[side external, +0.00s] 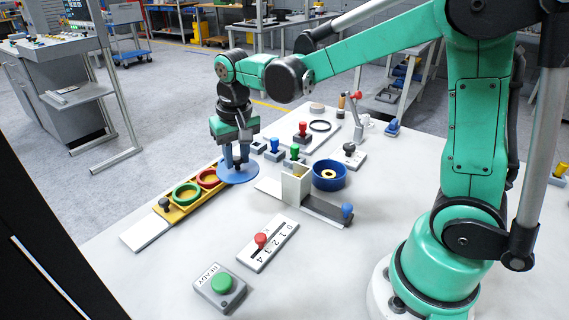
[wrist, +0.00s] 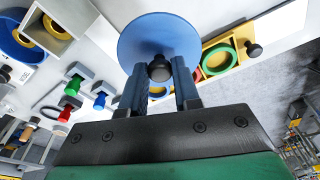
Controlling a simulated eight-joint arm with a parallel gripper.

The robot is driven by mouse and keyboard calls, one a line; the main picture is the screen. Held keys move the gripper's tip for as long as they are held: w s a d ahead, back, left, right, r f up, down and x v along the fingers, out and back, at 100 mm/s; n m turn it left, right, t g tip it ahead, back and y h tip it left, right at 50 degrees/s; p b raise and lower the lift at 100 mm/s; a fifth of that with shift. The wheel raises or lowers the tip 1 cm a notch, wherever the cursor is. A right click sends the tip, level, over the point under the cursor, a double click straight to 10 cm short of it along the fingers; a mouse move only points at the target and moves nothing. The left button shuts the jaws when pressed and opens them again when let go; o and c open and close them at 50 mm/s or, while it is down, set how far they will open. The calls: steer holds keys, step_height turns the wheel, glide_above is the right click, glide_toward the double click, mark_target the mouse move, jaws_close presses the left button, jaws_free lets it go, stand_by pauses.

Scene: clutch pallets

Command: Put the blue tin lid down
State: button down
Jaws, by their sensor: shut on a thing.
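The blue tin lid (side external: 240,176) is a flat round disc with a black knob (wrist: 159,68). My gripper (side external: 236,160) is shut on the knob, with a finger on each side of it, as the wrist view shows too (wrist: 162,88). The lid hangs roughly level beneath the fingers, at the right end of the yellow tray, and hides part of it. How high it is above the table I cannot tell. The round blue tin (side external: 330,183) stands open to the right, with a yellow ring (side external: 328,174) inside; it also shows in the wrist view (wrist: 12,45).
The yellow tray (side external: 176,215) holds a green ring (side external: 187,194) and a red ring (side external: 208,179). Colored-handled stamps (side external: 303,131) stand behind. A numbered slider (side external: 268,243) and green button box (side external: 221,288) are in front.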

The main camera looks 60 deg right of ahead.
mark_target(242, 206)
step_height(242, 206, down, 9)
steer(key=shift+f, duration=0.2)
stand_by(0.3)
steer(key=shift+f, duration=0.15)
steer(key=c, duration=0.6)
jaws_free()
steer(key=shift+c, duration=0.2)
steer(key=r, duration=0.4)
steer(key=s+r, duration=0.1)
steer(key=r, duration=0.7)
steer(key=shift+s+a, duration=0.3)
steer(key=shift+a, duration=0.05)
steer(key=shift+s+r, duration=0.2)
steer(key=shift+s, duration=0.05)
steer(key=s+n+t, duration=0.4)
steer(key=s+t, duration=0.1)
steer(key=s, duration=0.2)
steer(key=shift+s+a+t+y, duration=0.25)
steer(key=shift+a+t+y, duration=0.05)
steer(key=shift+a+y, duration=0.1)
